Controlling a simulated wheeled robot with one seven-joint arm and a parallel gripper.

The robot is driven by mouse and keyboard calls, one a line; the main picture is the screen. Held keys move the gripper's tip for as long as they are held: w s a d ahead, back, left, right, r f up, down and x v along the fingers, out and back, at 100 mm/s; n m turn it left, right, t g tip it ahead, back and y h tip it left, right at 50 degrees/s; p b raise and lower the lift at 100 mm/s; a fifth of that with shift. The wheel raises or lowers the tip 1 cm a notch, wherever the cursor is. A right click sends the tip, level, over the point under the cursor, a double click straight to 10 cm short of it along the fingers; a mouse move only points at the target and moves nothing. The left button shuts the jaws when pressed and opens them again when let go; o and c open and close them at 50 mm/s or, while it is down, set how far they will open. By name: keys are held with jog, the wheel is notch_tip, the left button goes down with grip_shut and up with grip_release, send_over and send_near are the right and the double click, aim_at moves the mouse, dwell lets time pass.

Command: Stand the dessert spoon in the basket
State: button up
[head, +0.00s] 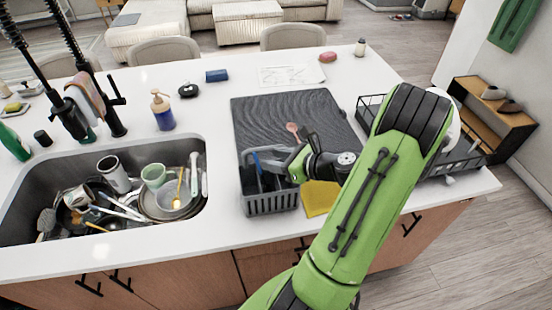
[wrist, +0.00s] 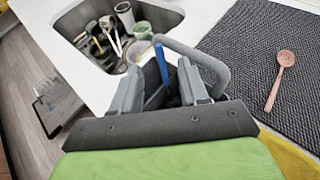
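The grey basket (head: 271,204) stands on the counter at the front edge of the dark mat; its rim (wrist: 205,58) shows in the wrist view. A blue handle (head: 257,161) stands upright in it, and also shows between my fingers in the wrist view (wrist: 160,72). My gripper (head: 293,165) is at the basket's right side, low over it. Its fingers (wrist: 158,85) are apart, with gaps either side of the blue handle. A pink spoon (head: 293,129) lies on the mat; the wrist view shows its round, dotted head (wrist: 286,58). I cannot tell which is the dessert spoon.
The sink (head: 22,222) at left holds mugs, bowls and utensils. The dark mat (head: 270,108) lies behind the basket, and a yellow cloth (head: 318,200) to its right. A black rack (head: 370,104) is partly hidden behind my arm. A soap bottle (head: 162,112) stands behind the sink.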

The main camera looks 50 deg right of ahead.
jog(key=p+v, duration=0.2)
jog(key=v, duration=1.3)
jog(key=shift+s+r, duration=0.2)
jog(key=shift+s, duration=0.15)
jog(key=shift+w+a, duration=0.1)
jog(key=shift+w, duration=0.05)
